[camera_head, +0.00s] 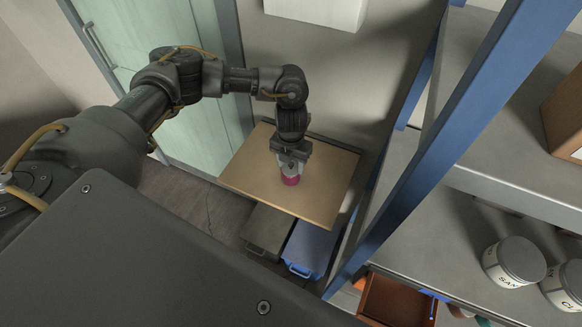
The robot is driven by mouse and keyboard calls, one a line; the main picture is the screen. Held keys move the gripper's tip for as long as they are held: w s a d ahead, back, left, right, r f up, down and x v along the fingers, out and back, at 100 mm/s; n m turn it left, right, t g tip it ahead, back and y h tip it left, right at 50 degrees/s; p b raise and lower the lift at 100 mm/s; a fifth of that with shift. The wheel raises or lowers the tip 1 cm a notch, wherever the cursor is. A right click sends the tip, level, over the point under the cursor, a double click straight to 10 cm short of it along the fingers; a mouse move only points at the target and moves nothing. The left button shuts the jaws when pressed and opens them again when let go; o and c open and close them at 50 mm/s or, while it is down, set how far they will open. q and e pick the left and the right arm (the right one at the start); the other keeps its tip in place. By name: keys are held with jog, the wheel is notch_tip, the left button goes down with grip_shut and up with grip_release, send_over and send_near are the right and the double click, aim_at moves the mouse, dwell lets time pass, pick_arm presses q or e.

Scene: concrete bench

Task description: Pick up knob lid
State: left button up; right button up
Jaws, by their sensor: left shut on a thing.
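The knob lid (291,180) looks like a small round magenta piece at the wooden board, under my left gripper (290,168). My left gripper points down and is shut on it, and its fingers hide most of the top. I cannot tell whether the lid touches the board or is slightly above it. My right gripper is not in view.
The wooden table top (250,183) is otherwise clear. A dark bin (268,229) and a blue bin (311,247) stand below it. A blue shelf post (440,140) rises to the right, with labelled jars (515,262) on the grey shelf. A green door (165,70) is behind my arm.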

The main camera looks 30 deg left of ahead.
pick_arm(q)
jog(key=shift+r+b, duration=0.4)
jog(key=shift+b, duration=0.25)
notch_tip(320, 180, up, 3)
jog(key=shift+s+b, duration=0.15)
jog(key=shift+b, duration=0.45)
jog(key=s+r+b, duration=0.4)
jog(key=s+r, duration=0.5)
jog(key=s, duration=0.4)
jog(key=shift+s+d+r, duration=0.15)
jog(key=shift+s+d, duration=0.2)
jog(key=shift+d, duration=0.1)
